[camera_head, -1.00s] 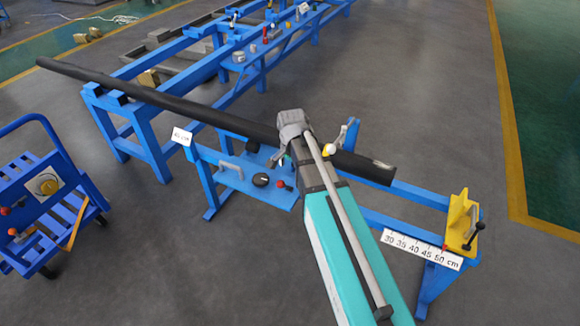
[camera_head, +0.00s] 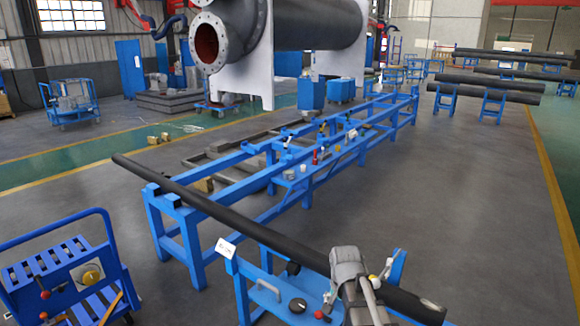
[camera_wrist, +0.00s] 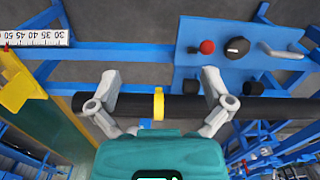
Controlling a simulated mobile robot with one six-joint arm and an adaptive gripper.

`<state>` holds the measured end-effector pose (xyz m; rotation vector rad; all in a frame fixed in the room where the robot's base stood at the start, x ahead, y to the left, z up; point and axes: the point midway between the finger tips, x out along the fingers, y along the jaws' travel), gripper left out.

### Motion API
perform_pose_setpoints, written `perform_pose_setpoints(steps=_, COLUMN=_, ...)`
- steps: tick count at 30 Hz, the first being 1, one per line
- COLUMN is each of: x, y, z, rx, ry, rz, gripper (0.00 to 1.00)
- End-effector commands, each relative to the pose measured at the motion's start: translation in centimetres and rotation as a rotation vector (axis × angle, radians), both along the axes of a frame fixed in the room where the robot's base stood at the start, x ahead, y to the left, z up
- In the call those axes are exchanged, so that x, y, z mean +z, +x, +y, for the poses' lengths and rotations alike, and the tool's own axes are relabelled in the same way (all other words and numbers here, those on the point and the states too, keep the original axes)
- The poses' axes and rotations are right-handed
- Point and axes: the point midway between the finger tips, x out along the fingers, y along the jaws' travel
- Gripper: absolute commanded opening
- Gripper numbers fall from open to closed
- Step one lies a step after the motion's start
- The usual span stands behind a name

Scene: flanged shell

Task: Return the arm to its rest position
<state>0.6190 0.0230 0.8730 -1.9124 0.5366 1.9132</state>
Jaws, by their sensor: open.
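My gripper (camera_wrist: 161,80) is open in the wrist view, its two grey fingers spread apart. A long black pipe (camera_wrist: 185,106) runs across behind the fingers, and a yellow band (camera_wrist: 159,103) on it shows between them. I cannot tell whether the fingers touch the pipe. In the head view my arm's grey wrist part comes up from the bottom edge and overlaps the near right end of the pipe (camera_head: 215,208). The fingers cannot be made out there.
A blue rack (camera_head: 180,236) carries the pipe. A blue plate (camera_wrist: 232,62) with red and black knobs lies close by. A yellow stop (camera_wrist: 22,83) and a scale (camera_wrist: 38,38) are at the left. A blue cart (camera_head: 70,272) stands left; a large flanged shell (camera_head: 300,28) is behind.

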Motion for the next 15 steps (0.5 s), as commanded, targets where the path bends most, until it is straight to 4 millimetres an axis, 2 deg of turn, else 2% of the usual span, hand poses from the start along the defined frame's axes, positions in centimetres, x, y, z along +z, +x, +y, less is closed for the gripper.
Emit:
perform_pose_setpoints(steps=1, x=1.0, y=-1.5, z=-0.4, rx=0.057, ry=0.0, rz=0.0, gripper=1.0)
perform_pose_setpoints(steps=6, x=2.6, y=-4.7, z=-1.3, rx=0.269, ry=0.0, rz=0.0, gripper=1.0)
perform_pose_setpoints(steps=10, x=3.5, y=-6.6, z=-1.8, rx=0.407, ry=0.0, rz=0.0, gripper=1.0)
perform_pose_setpoints(steps=15, x=4.0, y=-7.9, z=-2.2, rx=0.517, ry=0.0, rz=0.0, gripper=1.0)
